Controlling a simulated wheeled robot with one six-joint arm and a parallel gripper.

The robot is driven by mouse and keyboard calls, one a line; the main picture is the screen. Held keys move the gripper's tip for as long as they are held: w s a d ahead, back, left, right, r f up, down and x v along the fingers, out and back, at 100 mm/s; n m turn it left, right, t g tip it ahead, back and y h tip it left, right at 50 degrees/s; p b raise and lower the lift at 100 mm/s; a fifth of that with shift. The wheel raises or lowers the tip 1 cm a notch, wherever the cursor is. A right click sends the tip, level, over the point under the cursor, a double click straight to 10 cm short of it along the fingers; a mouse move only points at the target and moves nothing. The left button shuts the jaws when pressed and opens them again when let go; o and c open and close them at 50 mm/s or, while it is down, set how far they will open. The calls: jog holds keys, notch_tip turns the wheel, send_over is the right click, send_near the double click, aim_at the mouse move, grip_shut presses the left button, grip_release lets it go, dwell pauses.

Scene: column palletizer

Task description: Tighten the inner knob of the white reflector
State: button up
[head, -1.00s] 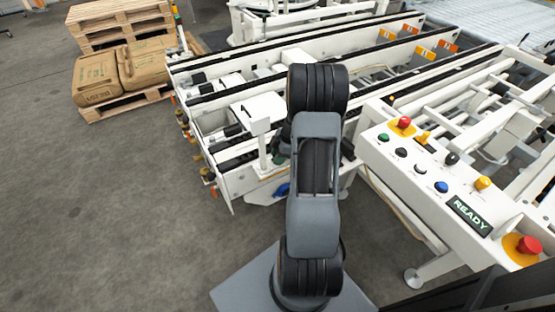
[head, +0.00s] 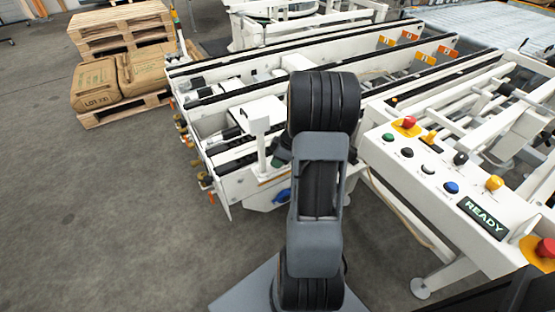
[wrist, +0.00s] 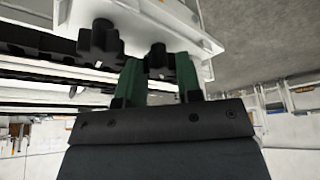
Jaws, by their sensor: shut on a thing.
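In the wrist view, the white reflector (wrist: 140,22) is a pale bracket at the top with two black lobed knobs under it. My gripper (wrist: 158,64) has its two green fingers on either side of the right-hand knob (wrist: 157,54) and is shut on it. The other knob (wrist: 100,38) is to the left, clear of the fingers. In the head view, a white box on a post (head: 259,126), which looks like the reflector, stands left of my arm. My arm hides most of the gripper there.
White conveyor rails (head: 225,168) lie behind and left of my arm. A control panel (head: 425,168) with buttons and a READY display is at the right. Pallets with sacks (head: 97,85) stand at the back left. The floor at the left is clear.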

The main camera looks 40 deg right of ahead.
jog(key=o, duration=0.9)
jog(key=shift+o, duration=0.2)
jog(key=shift+r, duration=0.1)
jog(key=p+v, duration=0.3)
jog(key=v, duration=1)
jog(key=shift+d+r, duration=0.2)
jog(key=shift+r, duration=0.05)
jog(key=shift+s, duration=0.1)
